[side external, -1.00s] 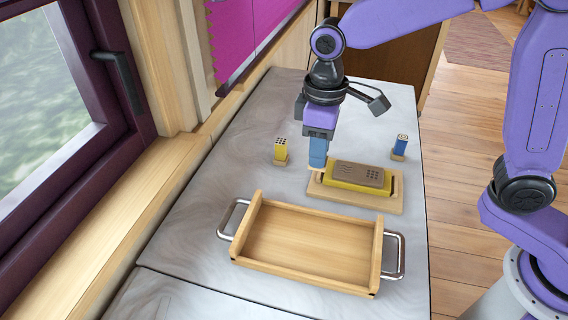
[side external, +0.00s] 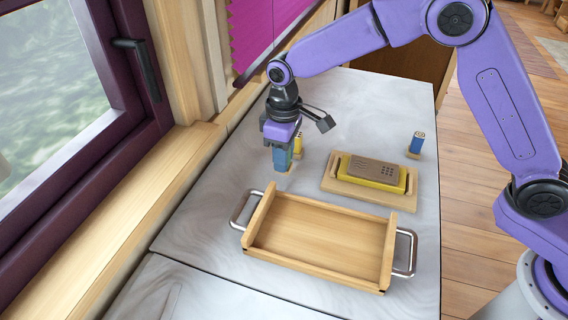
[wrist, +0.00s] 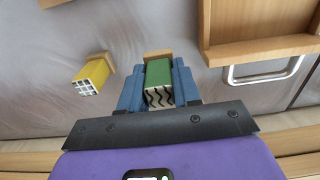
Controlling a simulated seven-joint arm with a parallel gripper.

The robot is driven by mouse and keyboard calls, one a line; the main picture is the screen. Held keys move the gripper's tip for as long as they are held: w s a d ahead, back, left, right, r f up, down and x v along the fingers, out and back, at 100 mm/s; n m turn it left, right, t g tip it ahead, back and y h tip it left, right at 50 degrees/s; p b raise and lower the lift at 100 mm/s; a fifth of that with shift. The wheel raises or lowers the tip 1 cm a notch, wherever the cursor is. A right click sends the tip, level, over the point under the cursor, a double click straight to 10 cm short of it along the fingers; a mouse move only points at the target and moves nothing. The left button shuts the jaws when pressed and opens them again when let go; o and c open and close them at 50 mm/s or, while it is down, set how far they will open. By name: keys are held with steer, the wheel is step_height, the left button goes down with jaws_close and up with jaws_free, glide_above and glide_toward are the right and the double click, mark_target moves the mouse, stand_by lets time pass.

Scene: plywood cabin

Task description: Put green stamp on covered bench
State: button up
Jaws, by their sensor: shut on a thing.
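The green stamp (wrist: 159,73), a green block with black wavy lines on its end and a wooden foot, is between the blue fingers of my gripper (wrist: 159,88) in the wrist view. My gripper (side external: 283,166) is shut on it, and in the side view the fingers hide most of the stamp. The covered bench (side external: 225,200) appears to be the pale grey, marbled surface; the wrist view also shows it (wrist: 120,30). The stamp is over its left part, behind the wooden tray's left end. I cannot tell if the stamp's foot touches the surface.
A yellow stamp (side external: 298,143) stands just behind my gripper, and it shows at left in the wrist view (wrist: 91,75). The wooden tray (side external: 320,238) with metal handles is in front. A yellow-and-brown pad (side external: 372,173) on a wooden base and a blue stamp (side external: 416,143) are at right.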

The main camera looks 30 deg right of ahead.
steer(key=shift+f, duration=1.5)
steer(key=shift+f, duration=0.15)
steer(key=o, duration=0.9)
steer(key=shift+c, duration=0.2)
step_height(320, 180, up, 12)
steer(key=shift+f, duration=0.25)
steer(key=shift+r, duration=0.4)
